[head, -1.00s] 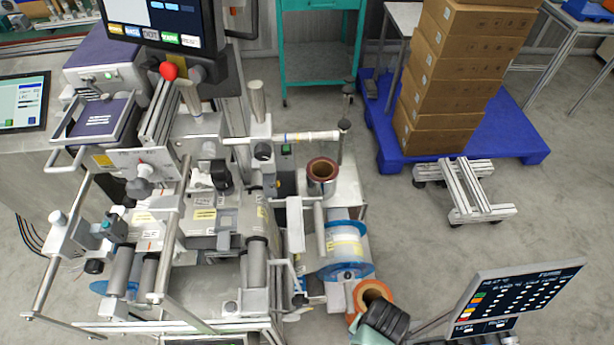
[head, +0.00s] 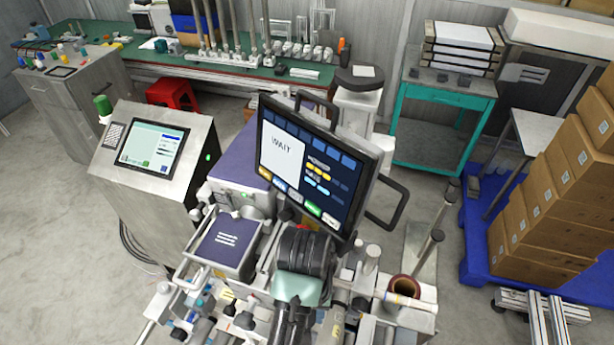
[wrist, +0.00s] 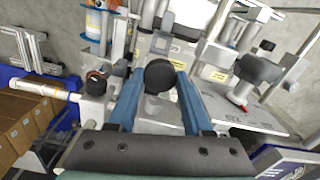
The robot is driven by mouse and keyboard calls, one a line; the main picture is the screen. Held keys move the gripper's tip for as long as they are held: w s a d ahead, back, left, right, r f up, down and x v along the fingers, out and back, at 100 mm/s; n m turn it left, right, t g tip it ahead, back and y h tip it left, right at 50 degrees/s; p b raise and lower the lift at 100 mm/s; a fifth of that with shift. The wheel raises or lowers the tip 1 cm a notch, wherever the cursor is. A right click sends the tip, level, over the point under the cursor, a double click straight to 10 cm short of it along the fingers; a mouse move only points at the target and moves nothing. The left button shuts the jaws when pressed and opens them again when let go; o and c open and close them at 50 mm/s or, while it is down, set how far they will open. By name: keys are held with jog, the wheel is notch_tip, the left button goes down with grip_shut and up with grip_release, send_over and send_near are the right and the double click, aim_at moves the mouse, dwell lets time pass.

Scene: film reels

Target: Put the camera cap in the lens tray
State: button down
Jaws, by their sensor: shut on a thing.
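My gripper (wrist: 163,88) shows in the wrist view with two blue fingers. It is shut on a round black cap (wrist: 159,74), which sits between the fingertips above the grey machine. In the head view my dark ribbed wrist and pale green hand are at the lower middle, in front of the machine's screen. The fingers and the cap cannot be made out there. I cannot pick out the lens tray with certainty in either view.
A monitor reading WAIT (head: 315,170) stands close to my arm. Rollers and posts crowd the machine below. A teal cart (head: 440,105), a green-topped bench (head: 230,66) and stacked cardboard boxes (head: 545,215) stand behind. Open floor (head: 50,215) lies at the left.

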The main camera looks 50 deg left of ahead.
jog(key=shift+s+a+f+b, duration=0.1)
jog(key=shift+a+f+b, duration=0.15)
jog(key=shift+b, duration=0.15)
notch_tip(320, 180, down, 17)
jog(key=b, duration=0.6)
jog(key=shift+f, duration=0.2)
jog(key=shift+c, duration=1.6)
grip_release()
notch_tip(320, 180, up, 12)
jog(key=p, duration=0.1)
jog(key=shift+r, duration=0.15)
